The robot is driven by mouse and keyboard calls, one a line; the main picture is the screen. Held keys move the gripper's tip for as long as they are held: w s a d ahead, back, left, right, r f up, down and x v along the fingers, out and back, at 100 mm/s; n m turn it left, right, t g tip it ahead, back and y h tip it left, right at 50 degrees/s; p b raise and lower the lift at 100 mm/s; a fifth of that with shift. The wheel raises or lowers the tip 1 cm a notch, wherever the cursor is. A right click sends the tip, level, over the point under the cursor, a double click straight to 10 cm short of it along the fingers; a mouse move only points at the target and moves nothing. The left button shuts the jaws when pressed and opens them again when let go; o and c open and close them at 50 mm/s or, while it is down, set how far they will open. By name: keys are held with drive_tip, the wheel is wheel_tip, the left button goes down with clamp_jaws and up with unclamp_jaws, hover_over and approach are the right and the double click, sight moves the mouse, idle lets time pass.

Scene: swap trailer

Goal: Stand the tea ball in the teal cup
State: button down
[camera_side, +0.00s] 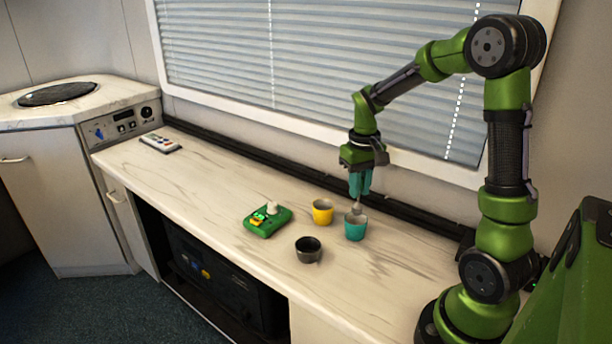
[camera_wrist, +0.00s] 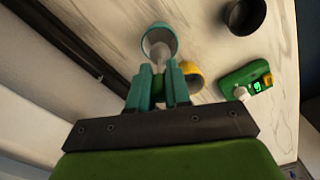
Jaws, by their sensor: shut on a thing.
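The teal cup (camera_side: 355,230) stands upright on the counter near my arm; its rim also shows in the wrist view (camera_wrist: 168,31). My gripper (camera_side: 359,192) points down above the cup, its teal fingers shut on the upper part of the grey tea ball (camera_side: 358,209). In the wrist view the fingers (camera_wrist: 157,82) close around the tea ball's stem, and its pale body (camera_wrist: 157,50) reaches into the cup's mouth. The tea ball's lower end is hidden by the cup wall in the side view, so I cannot tell whether it touches the bottom.
A yellow cup (camera_side: 322,212) stands close to the left of the teal cup. A dark bowl-like cup (camera_side: 309,251) is nearer the front edge. A green device (camera_side: 267,221) with a lit display and a white knob lies further left. A remote (camera_side: 160,143) lies far left; the counter between is clear.

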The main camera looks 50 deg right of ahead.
sight(358, 202)
drive_tip(key=shift+f, duration=2.3)
drive_tip(key=c, duration=1)
unclamp_jaws()
wheel_tip(358, 202, up, 17)
